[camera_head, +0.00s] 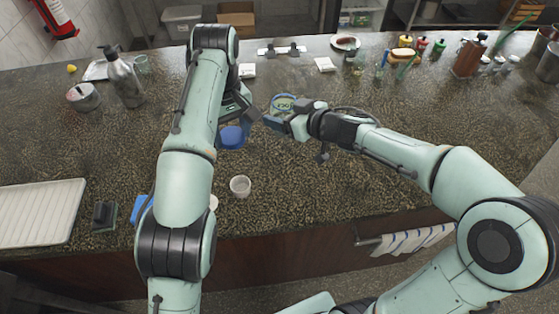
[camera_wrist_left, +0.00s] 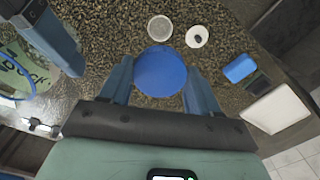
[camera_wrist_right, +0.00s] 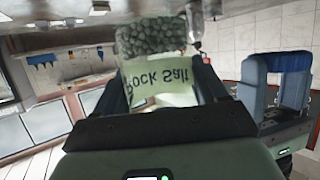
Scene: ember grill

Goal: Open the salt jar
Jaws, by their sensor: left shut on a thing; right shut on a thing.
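The salt jar (camera_head: 284,103) is a clear jar with a pale green label, held in my right gripper (camera_head: 272,121). In the right wrist view the jar (camera_wrist_right: 160,85) is between the fingers, with "Rock Salt" upside down and grey grains inside. Part of it shows at the left of the left wrist view (camera_wrist_left: 45,65). The round blue lid (camera_head: 232,137) is apart from the jar. In the left wrist view the lid (camera_wrist_left: 160,72) is between the fingers of my left gripper (camera_wrist_left: 160,85), which is shut on it. Both are close together over the counter.
A small white cup (camera_head: 240,186) stands on the counter in front of the grippers. A white ridged tray (camera_head: 40,213), a dark block (camera_head: 104,214) and a blue item (camera_head: 143,208) are at the left front. Bottles and jars stand at the back right. The middle right counter is clear.

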